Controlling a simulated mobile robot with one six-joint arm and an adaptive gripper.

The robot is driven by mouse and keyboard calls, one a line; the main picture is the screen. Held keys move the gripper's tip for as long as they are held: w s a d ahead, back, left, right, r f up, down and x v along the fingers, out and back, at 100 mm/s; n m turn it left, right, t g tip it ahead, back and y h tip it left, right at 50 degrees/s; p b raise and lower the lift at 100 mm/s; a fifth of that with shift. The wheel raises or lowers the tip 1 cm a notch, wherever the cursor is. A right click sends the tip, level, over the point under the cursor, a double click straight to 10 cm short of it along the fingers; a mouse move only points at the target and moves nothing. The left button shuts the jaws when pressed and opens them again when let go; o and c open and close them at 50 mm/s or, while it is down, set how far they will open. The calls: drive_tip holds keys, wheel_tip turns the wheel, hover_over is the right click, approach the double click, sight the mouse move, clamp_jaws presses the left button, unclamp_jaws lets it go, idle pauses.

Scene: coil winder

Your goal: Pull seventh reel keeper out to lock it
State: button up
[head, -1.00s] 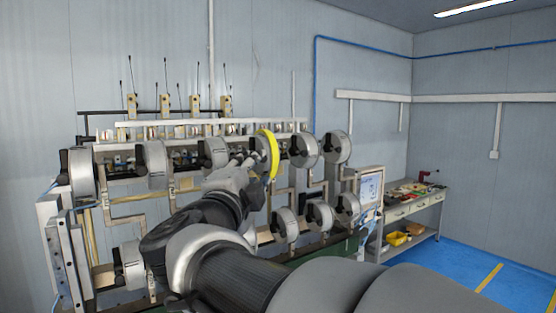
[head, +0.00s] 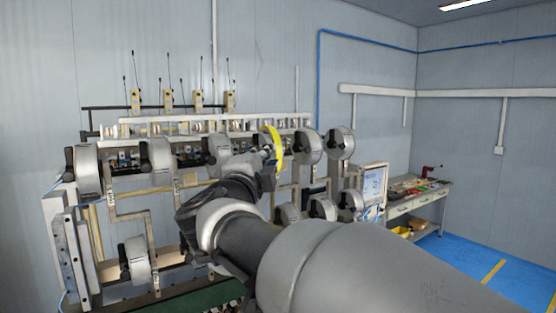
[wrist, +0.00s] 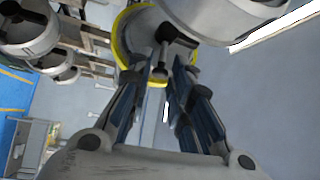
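A reel with a bright yellow rim (head: 277,146) is on the upper row of the winder, partly hidden by my arm in the head view. In the wrist view its yellow rim (wrist: 123,62) is at the top middle. A dark keeper handle (wrist: 176,36) with a grey pin (wrist: 163,58) stands in front of this reel. My gripper (wrist: 163,72) is open, its two blue-grey fingers apart, with the fingertips close to the keeper. The pin shows between the fingertips; I cannot tell if they touch it. In the head view my gripper is hard to make out against the reel.
Other grey reels stand beside it, such as one to the right (head: 308,146) and one further right (head: 340,143). More reels (head: 138,262) form a lower row. A screen panel (head: 373,184) and a workbench (head: 420,200) stand at the right. Blue floor (head: 455,262) there is clear.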

clamp_jaws()
idle(0.3)
drive_tip(key=shift+s+d+b, duration=0.35)
drive_tip(key=shift+s+d, duration=0.1)
drive_tip(key=shift+s, duration=0.2)
drive_tip(key=shift+o, duration=2.4)
unclamp_jaws()
drive_tip(key=shift+s, duration=0.1)
drive_tip(key=shift+s, duration=0.1)
